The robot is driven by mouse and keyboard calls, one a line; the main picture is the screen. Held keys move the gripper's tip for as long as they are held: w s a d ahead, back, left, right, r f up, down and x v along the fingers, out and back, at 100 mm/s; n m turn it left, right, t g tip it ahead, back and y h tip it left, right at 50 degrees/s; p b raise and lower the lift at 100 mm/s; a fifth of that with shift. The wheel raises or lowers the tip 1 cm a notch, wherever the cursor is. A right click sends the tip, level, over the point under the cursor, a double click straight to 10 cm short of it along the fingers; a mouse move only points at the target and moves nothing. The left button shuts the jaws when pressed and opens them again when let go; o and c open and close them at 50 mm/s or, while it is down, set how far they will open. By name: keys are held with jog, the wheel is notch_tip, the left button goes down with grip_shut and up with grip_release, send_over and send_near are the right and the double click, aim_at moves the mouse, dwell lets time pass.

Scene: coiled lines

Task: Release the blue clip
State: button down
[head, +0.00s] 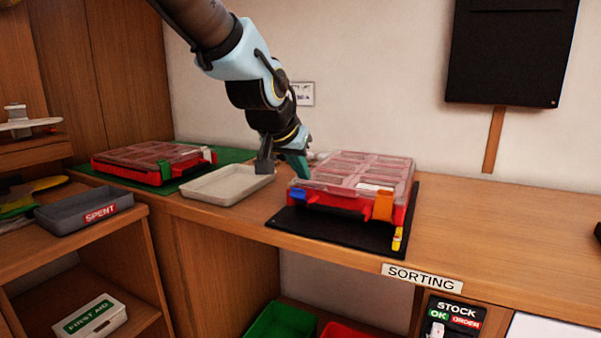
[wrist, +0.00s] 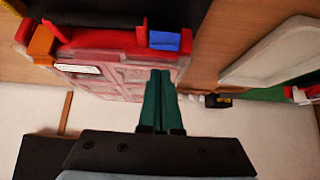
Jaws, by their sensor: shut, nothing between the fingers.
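The blue clip (head: 298,194) sits at the left end of the front edge of a red organiser box with a clear lid (head: 345,165). It also shows in the wrist view (wrist: 165,40), beside a red upright piece. I cannot tell whether it is latched. My gripper (head: 301,170) has teal fingers, pressed together and empty, just behind the blue clip near the box's left side. In the wrist view the fingertips (wrist: 160,73) point toward the clip, with a gap between. The lid is down. An orange clip (head: 384,206) is on the right of the same front edge.
The box stands on a black mat (head: 345,235) at the counter's front. A beige tray (head: 228,186) lies to its left, and a second red box (head: 150,160) on a green mat beyond. A yellow marker-like item (head: 397,239) lies by the mat's right front corner. Counter to the right is clear.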

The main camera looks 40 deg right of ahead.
jog(key=s+a+r, duration=0.2)
jog(key=a+r, duration=0.2)
jog(key=r, duration=0.5)
jog(key=shift+s+r, duration=0.2)
jog(key=shift+r, duration=0.2)
